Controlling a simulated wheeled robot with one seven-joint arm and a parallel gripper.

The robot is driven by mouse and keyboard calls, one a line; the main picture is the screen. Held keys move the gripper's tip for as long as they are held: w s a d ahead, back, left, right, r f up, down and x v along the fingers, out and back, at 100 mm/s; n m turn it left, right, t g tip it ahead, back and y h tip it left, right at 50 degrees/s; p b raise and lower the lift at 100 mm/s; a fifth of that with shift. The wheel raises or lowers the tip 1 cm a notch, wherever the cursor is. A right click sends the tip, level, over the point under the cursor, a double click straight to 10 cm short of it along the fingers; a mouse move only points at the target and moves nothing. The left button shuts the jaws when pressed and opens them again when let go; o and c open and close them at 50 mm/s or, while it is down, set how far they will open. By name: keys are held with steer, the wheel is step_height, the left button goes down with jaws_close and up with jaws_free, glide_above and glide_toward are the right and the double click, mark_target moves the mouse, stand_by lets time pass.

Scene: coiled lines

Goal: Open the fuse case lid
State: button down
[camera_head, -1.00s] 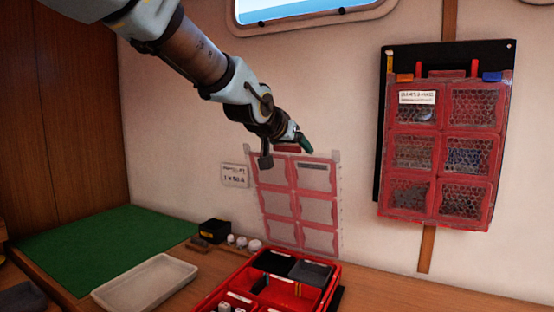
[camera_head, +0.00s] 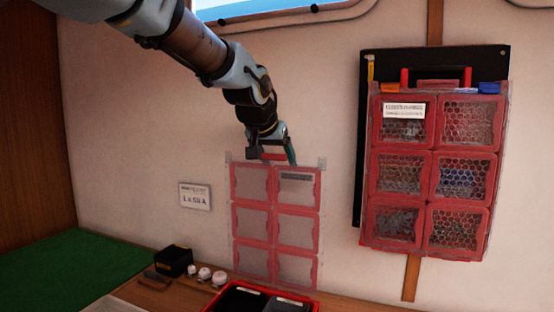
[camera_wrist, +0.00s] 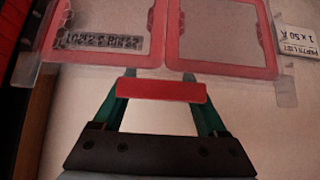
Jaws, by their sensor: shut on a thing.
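The fuse case lid (camera_head: 275,216), a clear panel with red-framed windows, stands raised near the wall. Its red handle (camera_head: 275,156) is at the top edge. My gripper (camera_head: 273,153) is at that edge, shut on the handle. In the wrist view my gripper's teal fingers (camera_wrist: 160,90) grip the ends of the red handle (camera_wrist: 160,91), with the lid (camera_wrist: 173,72) beyond it. The red fuse case (camera_head: 210,306) lies open on the counter at the bottom edge, with dark inserts in it. Most of the case is cut off.
A red organiser (camera_head: 433,150) hangs on the wall at the right. A wall label (camera_head: 195,196) is left of the lid. A black box (camera_head: 173,261) and small white caps (camera_head: 204,273) stand on the counter. A green mat (camera_head: 60,258) lies at the left.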

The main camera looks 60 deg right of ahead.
steer(key=shift+s+a+f, duration=0.1)
steer(key=shift+f, duration=0.5)
steer(key=shift+s+a+f, duration=0.1)
steer(key=shift+f, duration=0.45)
steer(key=shift+c, duration=1.4)
jaws_free()
steer(key=shift+o, duration=0.8)
steer(key=shift+w+d, duration=0.15)
steer(key=shift+d, duration=0.1)
steer(key=shift+o, duration=0.6)
steer(key=shift+a+r, duration=0.1)
steer(key=shift+r, duration=0.25)
steer(key=b+v, duration=0.3)
steer(key=v, duration=0.7)
steer(key=shift+a+r, duration=0.15)
steer(key=shift+r, duration=0.1)
